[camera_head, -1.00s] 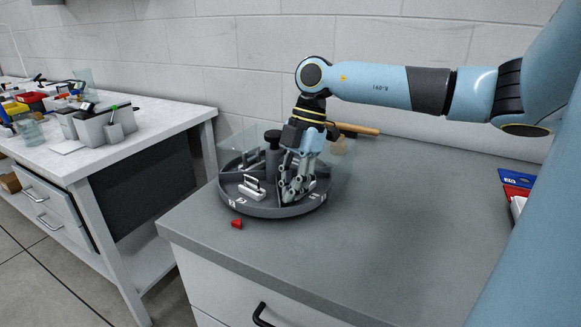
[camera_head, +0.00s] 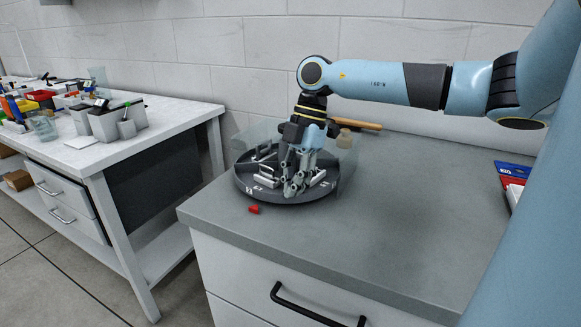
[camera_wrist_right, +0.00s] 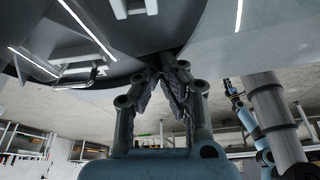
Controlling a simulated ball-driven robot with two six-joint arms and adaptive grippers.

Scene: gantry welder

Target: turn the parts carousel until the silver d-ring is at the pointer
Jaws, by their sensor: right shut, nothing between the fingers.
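The parts carousel (camera_head: 240,187) is a round dark grey tray on the bench, with silver metal parts in its compartments and clear panels around it. The small red pointer (camera_head: 254,209) lies on the bench at its front left. My right gripper (camera_head: 293,190) reaches down into the front of the tray, shut and empty. In the right wrist view the fingertips (camera_wrist_right: 173,62) are close together by the tray. A silver arched part (camera_wrist_right: 80,74) shows beside them; I cannot tell whether it is the d-ring. The gripper hides part of the tray. My left gripper is out of view.
A wooden-handled tool (camera_head: 357,125) and a small tan jar (camera_head: 344,139) are behind the carousel. Blue and red boxes (camera_head: 513,172) lie at the bench's right. The bench top (camera_head: 410,210) between is clear. A cluttered white table (camera_head: 150,140) stands left.

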